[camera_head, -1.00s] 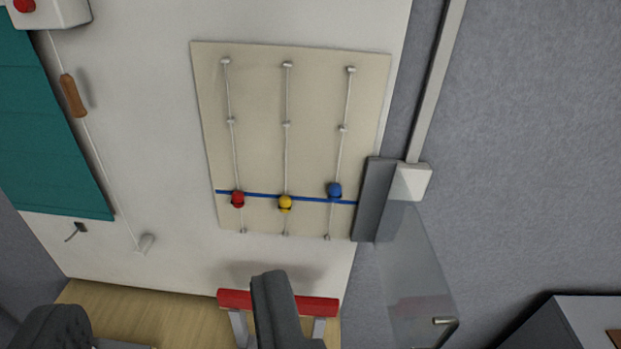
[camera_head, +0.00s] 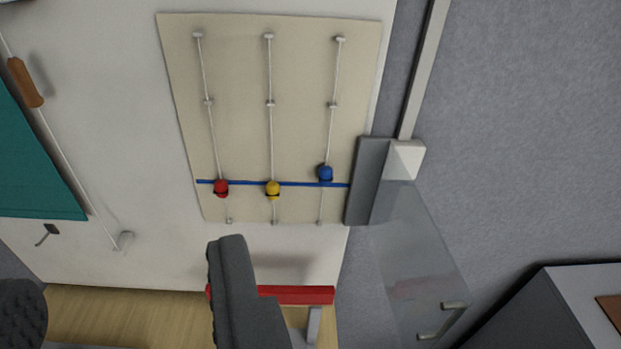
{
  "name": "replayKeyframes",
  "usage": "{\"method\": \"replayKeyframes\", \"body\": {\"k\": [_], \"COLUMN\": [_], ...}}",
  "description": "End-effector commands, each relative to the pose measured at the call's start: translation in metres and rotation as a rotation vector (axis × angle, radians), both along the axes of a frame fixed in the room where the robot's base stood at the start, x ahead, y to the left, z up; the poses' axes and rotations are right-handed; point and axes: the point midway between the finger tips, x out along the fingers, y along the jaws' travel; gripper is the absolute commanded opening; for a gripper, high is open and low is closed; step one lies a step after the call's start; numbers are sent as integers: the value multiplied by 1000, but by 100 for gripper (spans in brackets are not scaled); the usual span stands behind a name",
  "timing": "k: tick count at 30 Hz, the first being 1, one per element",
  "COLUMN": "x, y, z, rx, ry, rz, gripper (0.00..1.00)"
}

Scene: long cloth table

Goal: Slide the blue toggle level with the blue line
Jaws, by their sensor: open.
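The blue toggle (camera_head: 325,173) is a small ball on the right-hand wire of a beige board. The blue line (camera_head: 300,184) runs across the board's lower part. The toggle's centre sits slightly above the line in the picture, and its lower edge meets the line. A red toggle (camera_head: 221,187) and a yellow toggle (camera_head: 272,188) sit at the line on the left and middle wires. My gripper (camera_head: 122,268) is open and empty, its dark fingers spread wide at the bottom left. The right finger is below the board and left of the blue toggle.
The beige board (camera_head: 236,140) hangs on a white panel. A grey box (camera_head: 368,185) and a clear flap (camera_head: 425,260) stand right of it. A red bar (camera_head: 300,295) lies below. A cord with a brown handle (camera_head: 25,83) and a teal sheet (camera_head: 35,165) are left.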

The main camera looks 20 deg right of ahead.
Motion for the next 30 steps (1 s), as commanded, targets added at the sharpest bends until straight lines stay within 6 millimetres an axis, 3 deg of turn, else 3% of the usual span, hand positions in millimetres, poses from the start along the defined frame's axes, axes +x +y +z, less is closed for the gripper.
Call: {"method": "replayKeyframes", "body": {"k": [1,6,12,15,21,30], "x": [22,95,154,168,172,181], "y": [2,-3,-44,-72,-116,-133], "z": [-18,-80,-163,-202,-245,-253], "rx": [6,41,45,19,-42,-66], "ry": [5,-34,-99,-129,-184,-207], "rz": [-8,-74,-224,-311,-436,-470], "gripper": [43,43,43,43,43,43]}}
